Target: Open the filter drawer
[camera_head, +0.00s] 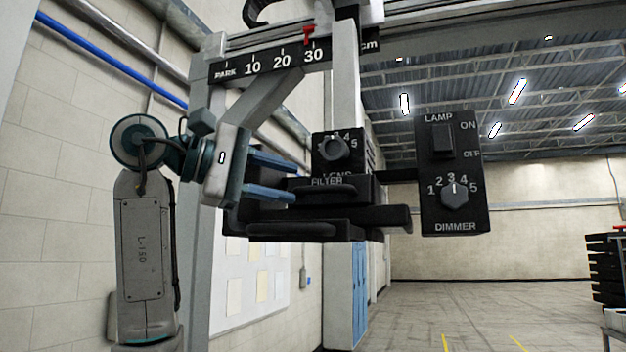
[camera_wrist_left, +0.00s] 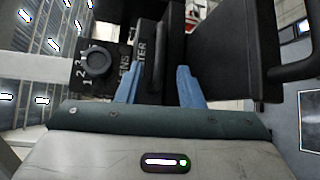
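The filter drawer (camera_head: 350,187) is a black block labelled FILTER, with a bar handle along its front, below the lens knob (camera_head: 334,148). My left gripper (camera_head: 297,181) is at its left end, its two blue fingers parted, one above the other. In the left wrist view the fingers (camera_wrist_left: 159,70) stand on either side of the dark handle bar (camera_wrist_left: 159,55), with visible gaps. The gripper looks open and not closed on the handle. How far the drawer is out cannot be told. My right gripper is not in view.
A wider black block with its own handle (camera_head: 292,229) lies just below the drawer. A lamp and dimmer panel (camera_head: 453,172) hangs to the right. A scale bar (camera_head: 268,63) and the grey column stand above and behind.

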